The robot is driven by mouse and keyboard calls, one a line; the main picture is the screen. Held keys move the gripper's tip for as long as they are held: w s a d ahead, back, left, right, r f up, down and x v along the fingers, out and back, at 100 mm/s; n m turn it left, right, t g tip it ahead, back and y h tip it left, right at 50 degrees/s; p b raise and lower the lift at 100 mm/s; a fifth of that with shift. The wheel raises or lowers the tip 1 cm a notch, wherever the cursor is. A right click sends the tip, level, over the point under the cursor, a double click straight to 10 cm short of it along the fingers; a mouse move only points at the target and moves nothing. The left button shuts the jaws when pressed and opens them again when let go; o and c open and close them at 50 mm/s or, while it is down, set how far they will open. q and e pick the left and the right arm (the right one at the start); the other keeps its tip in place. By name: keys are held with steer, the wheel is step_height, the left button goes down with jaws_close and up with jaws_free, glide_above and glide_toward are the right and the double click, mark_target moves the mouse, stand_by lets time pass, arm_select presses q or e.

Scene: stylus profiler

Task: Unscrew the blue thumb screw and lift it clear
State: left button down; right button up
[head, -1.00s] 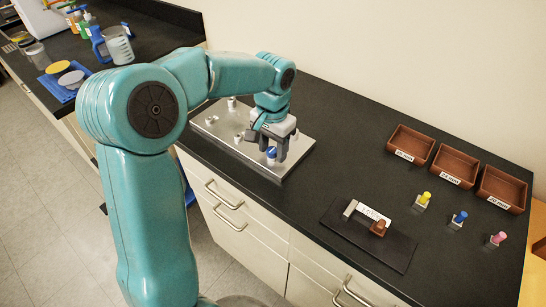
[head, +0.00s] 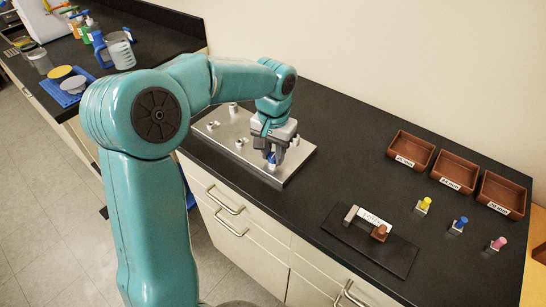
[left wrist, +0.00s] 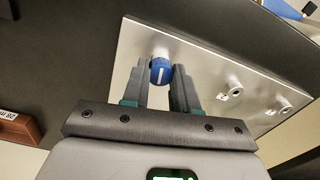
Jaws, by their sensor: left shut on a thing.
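The blue thumb screw (head: 272,158) stands on a white post near the front right corner of the metal plate (head: 222,124). In the left wrist view its round blue head (left wrist: 160,71) with a white line shows between the finger pads. My left gripper (head: 275,158) is over it, pointing down, and is shut on its head. In the left wrist view the left gripper (left wrist: 161,75) has one finger on each side of the head. How far the screw is threaded in cannot be seen. My right gripper is not in view.
Several other posts stand on the plate. To the right are a dark stand (head: 370,238), small pegs with yellow (head: 425,203), blue (head: 460,222) and pink (head: 498,243) tops, and three brown bins (head: 411,149). Counter between plate and stand is clear.

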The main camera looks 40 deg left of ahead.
arm_select(q)
steer(key=n, duration=0.5)
steer(key=shift+n, duration=0.3)
steer(key=n, duration=0.2)
steer(key=shift+n, duration=0.4)
steer(key=n, duration=1)
steer(key=shift+a, duration=0.1)
steer(key=n, duration=0.7)
steer(key=shift+s, duration=0.1)
steer(key=c, duration=1.1)
jaws_free()
steer(key=shift+a+f, duration=0.1)
